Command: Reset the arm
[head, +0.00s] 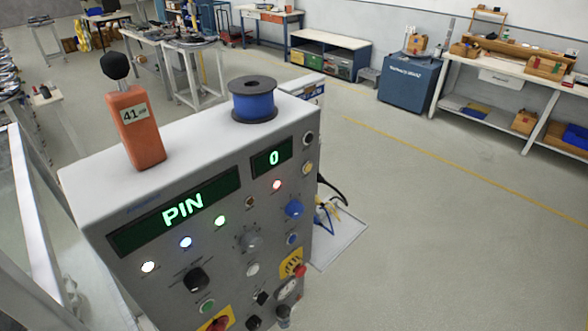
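Neither of my grippers nor my arms can be made out in the head view. A grey control cabinet (212,255) stands close in front. Its sloped face has a green display (182,209) reading "PIN" and a smaller display (272,158) reading "0". Lit lamps, knobs and buttons cover the face, among them a blue knob (294,209). On top stand an orange block (136,128) with a black ball knob, labelled "41", and a spool (253,99) with a blue winding and black flanges.
A pale tray (340,238) with cables lies right of the cabinet. Open grey floor (440,230) with a yellow line lies to the right. A blue cabinet (408,79) and a long workbench (500,70) stand along the back wall. Pale rails (40,215) stand at left.

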